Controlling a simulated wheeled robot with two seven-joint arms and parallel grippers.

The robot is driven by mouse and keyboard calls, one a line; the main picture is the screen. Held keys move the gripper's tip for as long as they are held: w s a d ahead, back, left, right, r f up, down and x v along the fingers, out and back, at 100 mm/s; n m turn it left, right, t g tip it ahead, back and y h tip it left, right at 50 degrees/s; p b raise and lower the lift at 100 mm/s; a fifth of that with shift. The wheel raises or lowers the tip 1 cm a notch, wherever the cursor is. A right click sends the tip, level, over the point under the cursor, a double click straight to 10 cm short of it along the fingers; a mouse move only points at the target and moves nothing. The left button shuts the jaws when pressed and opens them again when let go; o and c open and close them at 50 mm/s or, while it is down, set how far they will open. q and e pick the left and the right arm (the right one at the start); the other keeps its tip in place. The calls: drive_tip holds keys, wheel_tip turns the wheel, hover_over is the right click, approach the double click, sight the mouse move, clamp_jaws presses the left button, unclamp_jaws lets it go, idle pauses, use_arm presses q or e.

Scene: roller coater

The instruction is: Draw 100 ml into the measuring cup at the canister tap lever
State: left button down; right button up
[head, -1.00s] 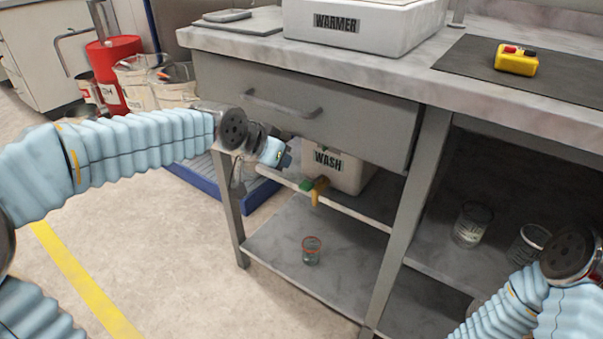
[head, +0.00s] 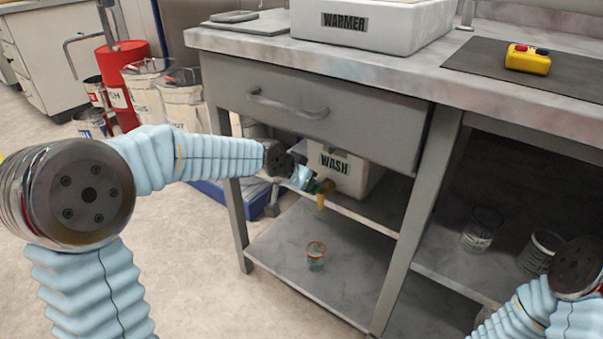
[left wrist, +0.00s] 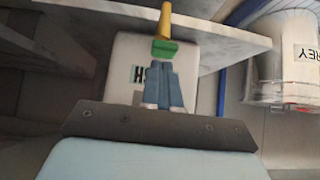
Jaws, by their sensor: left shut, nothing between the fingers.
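The white WASH canister (head: 345,172) stands on the upper shelf under the drawer. Its tap has a green lever (head: 326,186) and a yellow-brown spout (head: 320,202) over the shelf's front edge. The measuring cup (head: 316,258), clear with an orange-red rim, stands upright on the lower shelf, roughly below the spout; its level is too small to read. My left gripper (head: 308,183) is shut and empty at the tap. In the left wrist view its blue fingertips (left wrist: 160,70) reach the green lever (left wrist: 165,50); I cannot tell whether they touch. My right gripper is out of view.
The cabinet leg (head: 420,220) stands right of the canister. Buckets (head: 182,103) and a red drum (head: 124,85) are at left.

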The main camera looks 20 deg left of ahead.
use_arm(q)
drive_tip(key=shift+f, duration=0.6)
drive_tip(key=f+b, duration=0.1)
drive_tip(key=f, duration=0.1)
drive_tip(key=s+f+b, duration=0.1)
drive_tip(key=b, duration=0.1)
drive_tip(key=shift+a+f+b, duration=0.2)
drive_tip(key=shift+f+b, duration=0.1)
drive_tip(key=shift+f, duration=0.1)
drive_tip(key=shift+r, duration=0.1)
idle(0.7)
drive_tip(key=shift+r+p, duration=0.6)
drive_tip(key=shift+r, duration=0.1)
